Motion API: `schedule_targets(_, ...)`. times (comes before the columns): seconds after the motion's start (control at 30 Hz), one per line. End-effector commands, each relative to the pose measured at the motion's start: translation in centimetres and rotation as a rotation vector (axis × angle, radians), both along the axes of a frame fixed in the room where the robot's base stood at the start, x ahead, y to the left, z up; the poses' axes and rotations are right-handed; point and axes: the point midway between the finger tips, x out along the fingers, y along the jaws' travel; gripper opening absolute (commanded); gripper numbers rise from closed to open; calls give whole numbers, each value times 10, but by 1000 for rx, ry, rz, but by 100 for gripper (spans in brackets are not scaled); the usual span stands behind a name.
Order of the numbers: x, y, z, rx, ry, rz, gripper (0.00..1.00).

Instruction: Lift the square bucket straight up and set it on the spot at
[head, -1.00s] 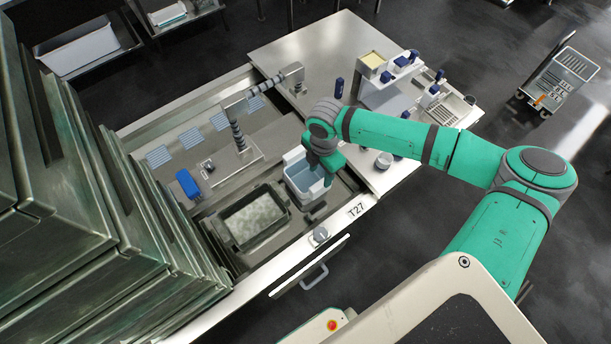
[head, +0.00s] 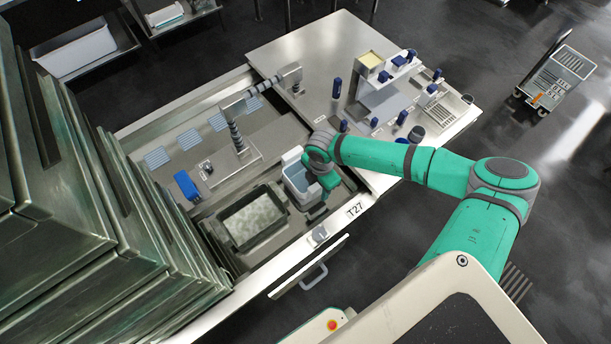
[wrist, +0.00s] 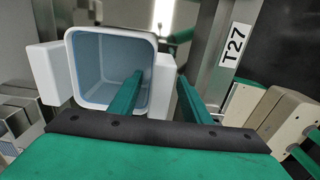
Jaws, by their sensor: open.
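The square bucket (head: 294,172), white outside and pale blue inside, stands upright in the sink area left of the steel worktop in the head view. In the wrist view the bucket (wrist: 105,65) looks empty, with a white block on its left and right sides. My gripper (wrist: 160,77) is open at the bucket's right side. One green finger reaches over the bucket's inside and the other is outside, with the right wall and block between them. I cannot tell whether either finger touches. In the head view my gripper (head: 325,184) partly hides the bucket's right side.
A dark tray (head: 228,240) with whitish contents is left of the bucket. A tap (head: 238,135) and a blue item (head: 187,185) stand behind it. The steel worktop (head: 300,50) holds several blue-handled tools at right, with bare room at its back left.

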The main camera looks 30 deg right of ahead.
Motion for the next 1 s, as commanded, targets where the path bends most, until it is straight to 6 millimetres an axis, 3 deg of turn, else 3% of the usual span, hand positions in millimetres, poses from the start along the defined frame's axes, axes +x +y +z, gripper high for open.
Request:
schedule_targets(0.1,0,0,0,0,0,0,41)
schedule_targets(0.27,0,0,1,0,0,0,3)
schedule_targets(0.3,0,0,1,0,0,0,0)
schedule_targets(1.0,0,0,1,0,1,-1,0)
